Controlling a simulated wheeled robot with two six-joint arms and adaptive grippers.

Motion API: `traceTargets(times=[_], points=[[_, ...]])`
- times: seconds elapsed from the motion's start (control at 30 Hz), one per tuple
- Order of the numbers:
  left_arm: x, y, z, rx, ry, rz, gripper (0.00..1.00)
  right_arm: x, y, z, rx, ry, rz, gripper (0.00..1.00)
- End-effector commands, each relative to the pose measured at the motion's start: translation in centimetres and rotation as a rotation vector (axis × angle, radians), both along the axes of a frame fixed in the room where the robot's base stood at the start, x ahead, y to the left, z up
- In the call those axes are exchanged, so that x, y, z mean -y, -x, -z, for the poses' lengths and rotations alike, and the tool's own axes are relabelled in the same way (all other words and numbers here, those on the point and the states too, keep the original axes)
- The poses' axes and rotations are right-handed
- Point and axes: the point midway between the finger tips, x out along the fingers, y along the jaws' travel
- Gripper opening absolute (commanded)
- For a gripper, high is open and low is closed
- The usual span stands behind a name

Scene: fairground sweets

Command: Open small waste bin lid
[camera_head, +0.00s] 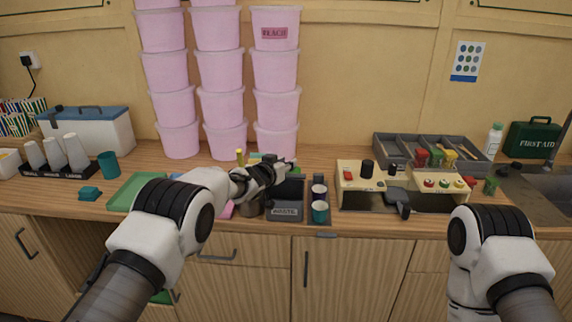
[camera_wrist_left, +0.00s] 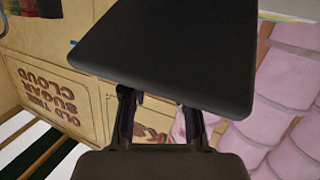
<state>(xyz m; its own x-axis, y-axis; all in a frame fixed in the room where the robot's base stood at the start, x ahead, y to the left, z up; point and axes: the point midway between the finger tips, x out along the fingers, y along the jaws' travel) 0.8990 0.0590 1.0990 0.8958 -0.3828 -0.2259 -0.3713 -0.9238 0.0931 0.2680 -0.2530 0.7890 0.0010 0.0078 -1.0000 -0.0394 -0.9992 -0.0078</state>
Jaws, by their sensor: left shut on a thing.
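The small waste bin (camera_head: 285,212) is a dark grey box with a WASTE label on its front, standing on the counter. My left gripper (camera_head: 279,165) is at the upper back of the bin. In the left wrist view, a flat dark panel that looks like the bin lid (camera_wrist_left: 175,50) fills the upper middle. The left fingers (camera_wrist_left: 160,112) are shut on its edge. My arm and gripper partly cover the bin's top in the head view, so the lid's exact angle is hard to tell.
Dark and teal cups (camera_head: 319,211) stand just right of the bin. Tall stacks of pink tubs (camera_head: 275,106) rise behind. A cream appliance (camera_head: 400,188) stands to the right, a green tray (camera_head: 137,191) to the left.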

Motion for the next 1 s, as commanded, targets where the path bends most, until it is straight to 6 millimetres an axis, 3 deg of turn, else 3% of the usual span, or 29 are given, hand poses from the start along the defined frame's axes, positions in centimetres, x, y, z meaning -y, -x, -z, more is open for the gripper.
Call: traceTargets(times=[0.07,0.1,0.13,0.57,0.77,1.0], points=[[-0.1,-0.1,-0.3,0.005,0.002,-0.001,0.00,0.0,0.0,0.0,0.000,0.000,0.000,0.40],[-0.1,-0.1,-0.3,0.005,0.002,-0.001,0.43,0.0,0.0,0.0,0.000,0.000,0.000,0.40],[-0.1,-0.1,-0.3,0.005,0.002,-0.001,0.53,0.0,0.0,0.0,0.000,0.000,0.000,0.40],[-0.2,0.5,-0.2,-0.002,0.000,0.001,0.54,0.0,0.0,0.0,0.000,0.000,0.000,0.40],[-1.4,3.0,-0.8,-0.003,-0.001,-0.004,0.54,0.0,0.0,0.0,0.000,0.000,0.000,0.40],[-3.6,7.7,-2.1,-0.001,0.001,-0.003,0.54,0.0,0.0,0.0,0.000,0.000,0.000,0.40]])
